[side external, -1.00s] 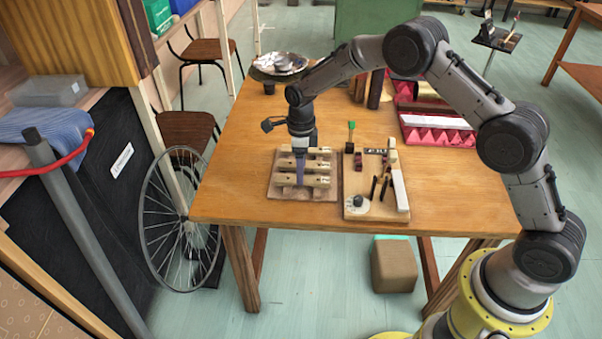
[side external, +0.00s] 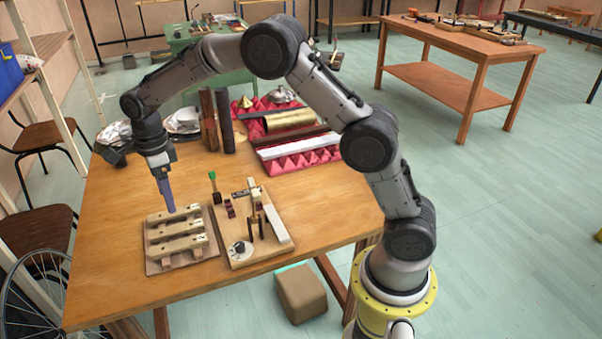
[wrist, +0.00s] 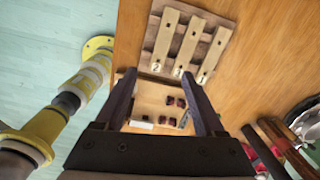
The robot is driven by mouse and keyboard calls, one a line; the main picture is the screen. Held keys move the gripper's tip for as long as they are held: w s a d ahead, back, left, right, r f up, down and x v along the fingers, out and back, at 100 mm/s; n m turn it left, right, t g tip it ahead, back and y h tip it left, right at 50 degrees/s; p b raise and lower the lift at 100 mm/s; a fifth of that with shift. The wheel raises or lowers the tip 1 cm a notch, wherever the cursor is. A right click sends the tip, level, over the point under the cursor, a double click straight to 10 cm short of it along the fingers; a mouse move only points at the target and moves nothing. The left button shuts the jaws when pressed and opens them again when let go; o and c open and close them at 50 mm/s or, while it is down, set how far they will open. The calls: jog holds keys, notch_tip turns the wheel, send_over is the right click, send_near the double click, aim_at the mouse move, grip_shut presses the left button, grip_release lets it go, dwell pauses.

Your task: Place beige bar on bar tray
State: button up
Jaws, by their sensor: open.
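The bar tray (side external: 206,252) is a brown wooden board at the front left of the table. Three beige bars lie across it side by side: a far bar (side external: 187,213), a middle bar (side external: 185,228) and a near bar (side external: 190,245). In the wrist view the tray (wrist: 228,33) is at the top, with dark numbers at the bars' near ends. My gripper (side external: 171,211) points down over the tray's far side, its tips appearing near the far bar; contact cannot be told. In the wrist view my gripper (wrist: 160,80) is open, with nothing held between its fingers.
A second board (side external: 262,258) with a black knob, small dark red blocks, upright pegs and a white bar stands right beside the tray. Dark upright tubes (side external: 218,120), red foam (side external: 300,158) and a brass cylinder (side external: 288,121) are behind.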

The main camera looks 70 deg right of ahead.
jog(key=s+d+r+n+t, duration=0.3)
jog(key=s+r+n, duration=0.8)
jog(key=s+r, duration=0.35)
jog(key=s+d+f+n+t, duration=0.1)
jog(key=s+f+n+t, duration=0.1)
jog(key=s+n, duration=1.1)
jog(key=s, duration=0.7)
jog(key=shift+n, duration=0.4)
jog(key=shift+d, duration=0.1)
